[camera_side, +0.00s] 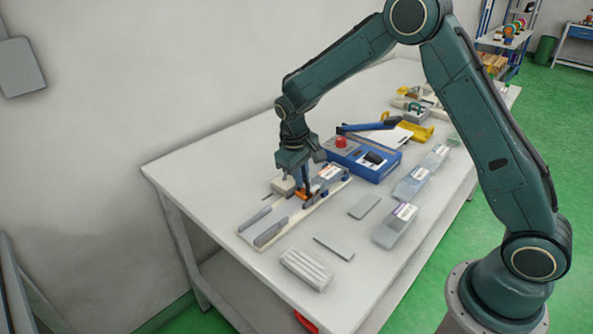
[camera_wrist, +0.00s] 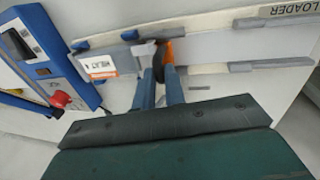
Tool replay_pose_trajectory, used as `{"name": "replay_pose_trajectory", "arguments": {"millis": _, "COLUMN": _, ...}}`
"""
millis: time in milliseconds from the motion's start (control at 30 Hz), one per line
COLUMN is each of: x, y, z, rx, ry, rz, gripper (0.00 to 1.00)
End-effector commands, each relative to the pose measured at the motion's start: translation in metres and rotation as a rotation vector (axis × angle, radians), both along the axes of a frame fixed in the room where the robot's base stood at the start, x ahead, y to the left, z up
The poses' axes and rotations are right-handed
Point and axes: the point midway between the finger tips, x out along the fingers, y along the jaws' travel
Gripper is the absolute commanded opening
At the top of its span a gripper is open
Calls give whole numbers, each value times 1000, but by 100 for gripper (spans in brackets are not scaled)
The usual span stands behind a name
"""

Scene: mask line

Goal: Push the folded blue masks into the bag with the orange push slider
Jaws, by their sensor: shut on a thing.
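My gripper (camera_side: 304,192) is shut on the orange push slider (camera_side: 301,196) over the middle of the loader track. In the wrist view its blue fingers come together at the slider (camera_wrist: 168,50), whose orange part shows beyond them. A clear grey bag with a white and orange label (camera_side: 329,173) lies at the far end of the track, just past the slider. The bag label (camera_wrist: 100,67) also shows in the wrist view, left of the fingers. I cannot make out the folded blue masks; they may be hidden by the gripper or inside the bag.
The cream loader track (camera_side: 242,234) with grey side guides runs along the table. A blue machine with a red button (camera_side: 374,163) stands beyond the bag. Labelled bags (camera_side: 393,234) line the right side. A ridged grey block (camera_side: 306,268) and flat grey pieces (camera_side: 364,206) lie nearby.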

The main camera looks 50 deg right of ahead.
Motion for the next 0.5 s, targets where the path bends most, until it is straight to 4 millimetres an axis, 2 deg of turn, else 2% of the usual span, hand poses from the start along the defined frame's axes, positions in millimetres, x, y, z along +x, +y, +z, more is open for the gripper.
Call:
{"name": "replay_pose_trajectory", "arguments": {"millis": 33, "x": 1, "y": -7, "z": 1, "rx": -11, "ry": -8, "rz": -19, "gripper": 0}}
{"name": "replay_pose_trajectory", "arguments": {"millis": 67, "x": 1, "y": -7, "z": 1, "rx": -11, "ry": -8, "rz": -20, "gripper": 16}}
{"name": "replay_pose_trajectory", "arguments": {"millis": 133, "x": 1, "y": -7, "z": 1, "rx": -11, "ry": -8, "rz": -19, "gripper": 29}}
{"name": "replay_pose_trajectory", "arguments": {"millis": 167, "x": 1, "y": -7, "z": 1, "rx": -10, "ry": -8, "rz": -18, "gripper": 33}}
{"name": "replay_pose_trajectory", "arguments": {"millis": 500, "x": 1, "y": -4, "z": 1, "rx": -7, "ry": -5, "rz": -12, "gripper": 33}}
